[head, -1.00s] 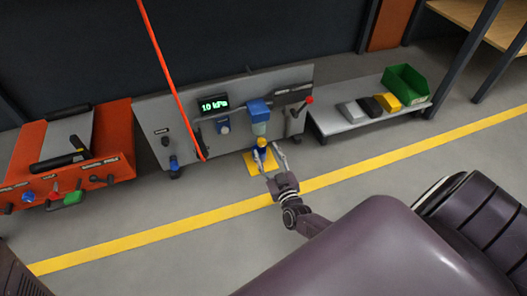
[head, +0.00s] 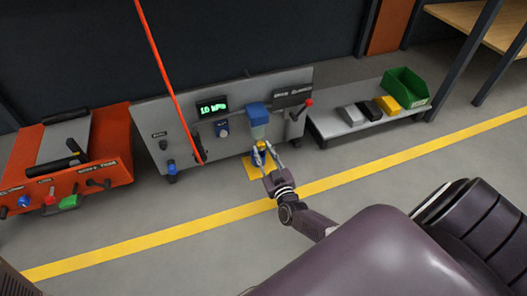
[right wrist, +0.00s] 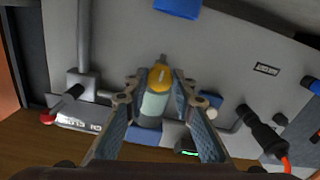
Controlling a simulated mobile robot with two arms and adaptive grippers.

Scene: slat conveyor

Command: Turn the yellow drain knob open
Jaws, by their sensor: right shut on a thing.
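The filter unit on the grey panel has a blue head (head: 258,108) and a clear bowl (head: 259,131). The yellow drain knob (head: 261,145) sits at the bowl's lower end. In the right wrist view the knob (right wrist: 160,77) lies between my finger pads, with the bowl (right wrist: 153,105) behind it. My right gripper (head: 263,153) reaches in from the front right and is shut on the knob; its fingers (right wrist: 160,82) stand on both sides of it. A blue cup (right wrist: 178,8) is below the knob, partly hidden in the head view. My left gripper is not in view.
The panel has a lit display (head: 212,107), a blue dial (head: 222,128) and a red-tipped lever (head: 308,102). A red hose (head: 167,75) hangs in front. A yellow mat (head: 249,170) lies on the floor. An orange cart (head: 115,145) is left; a bench (head: 340,127) stands right.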

